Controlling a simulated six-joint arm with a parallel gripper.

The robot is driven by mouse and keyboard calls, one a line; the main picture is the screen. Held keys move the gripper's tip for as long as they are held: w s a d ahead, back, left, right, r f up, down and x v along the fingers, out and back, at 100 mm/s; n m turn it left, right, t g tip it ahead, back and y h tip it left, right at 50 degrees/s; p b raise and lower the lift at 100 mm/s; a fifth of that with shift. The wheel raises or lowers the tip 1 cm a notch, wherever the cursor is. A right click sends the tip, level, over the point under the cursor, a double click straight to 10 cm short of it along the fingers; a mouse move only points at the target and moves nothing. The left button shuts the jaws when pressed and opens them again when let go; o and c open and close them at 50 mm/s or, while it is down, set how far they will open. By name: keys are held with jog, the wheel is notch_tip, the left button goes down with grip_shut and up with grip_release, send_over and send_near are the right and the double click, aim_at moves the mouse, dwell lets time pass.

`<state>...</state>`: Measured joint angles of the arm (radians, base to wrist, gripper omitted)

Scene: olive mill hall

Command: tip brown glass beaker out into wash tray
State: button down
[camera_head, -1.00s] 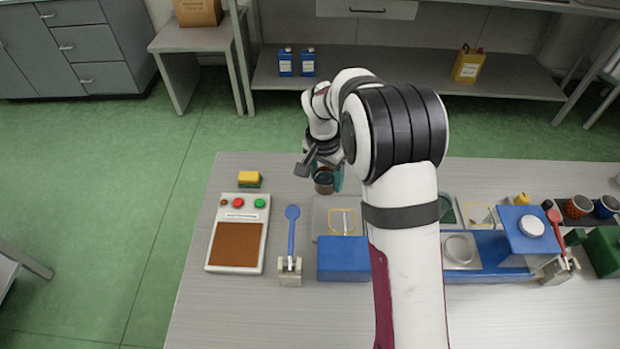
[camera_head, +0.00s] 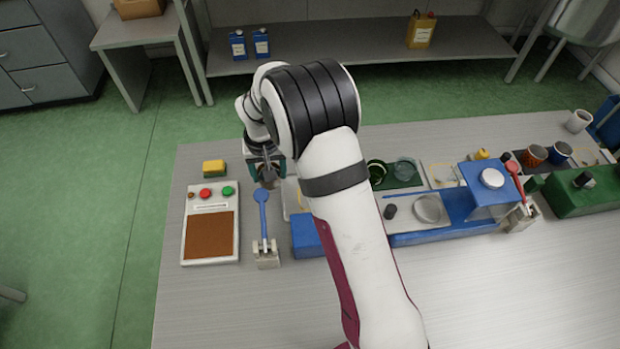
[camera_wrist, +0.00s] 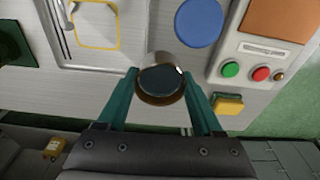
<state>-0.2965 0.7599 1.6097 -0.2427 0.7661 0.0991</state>
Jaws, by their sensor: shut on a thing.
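My gripper (camera_wrist: 160,85) has its green fingers shut on the brown glass beaker (camera_wrist: 147,98) in the wrist view. Its round mouth faces the wrist camera, with a dark, bluish inside. Whether it holds anything is unclear. In the head view the beaker (camera_head: 268,184) is small and partly hidden under my gripper (camera_head: 266,168), just behind the blue paddle. A pale shallow tray (camera_wrist: 80,52) with a yellow-outlined square lies left of the beaker in the wrist view; I cannot tell if it is the wash tray. In the head view my arm hides most of this tray (camera_head: 289,203).
A blue paddle lever (camera_head: 262,197) and a button panel (camera_head: 211,225) with a yellow block (camera_head: 214,167) behind it are close by. A blue box (camera_head: 306,236) stands in front of the tray. Bench farther right holds a green mat (camera_head: 402,182), cups and a blue stand.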

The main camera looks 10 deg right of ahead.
jog(key=shift+s+a+f+n, duration=0.2)
jog(key=shift+a+f+n, duration=0.7)
jog(key=shift+a, duration=0.25)
jog(key=shift+d+y, duration=0.2)
jog(key=shift+y, duration=0.1)
jog(key=shift+d+r+y, duration=0.25)
jog(key=shift+d+y, duration=0.5)
jog(key=shift+y, duration=0.1)
jog(key=shift+d+r+y, duration=0.2)
jog(key=shift+d+y, duration=0.5)
jog(key=shift+y, duration=0.15)
jog(key=shift+d+r+y, duration=0.25)
jog(key=shift+d+y, duration=0.7)
jog(key=shift+y, duration=0.05)
jog(key=shift+d+f+y, duration=0.55)
jog(key=shift+d+y, duration=0.3)
jog(key=shift+y, duration=0.05)
jog(key=shift+d+r+m+y, duration=0.2)
jog(key=shift+d+m+y, duration=0.15)
jog(key=shift+y, duration=0.45)
jog(key=shift+d+r+y+p, duration=0.15)
jog(key=shift+y, duration=0.65)
jog(key=shift+d+r+y+p, duration=0.1)
jog(key=shift+y+p, duration=0.05)
jog(key=shift+y, duration=0.65)
dwell(0.5)
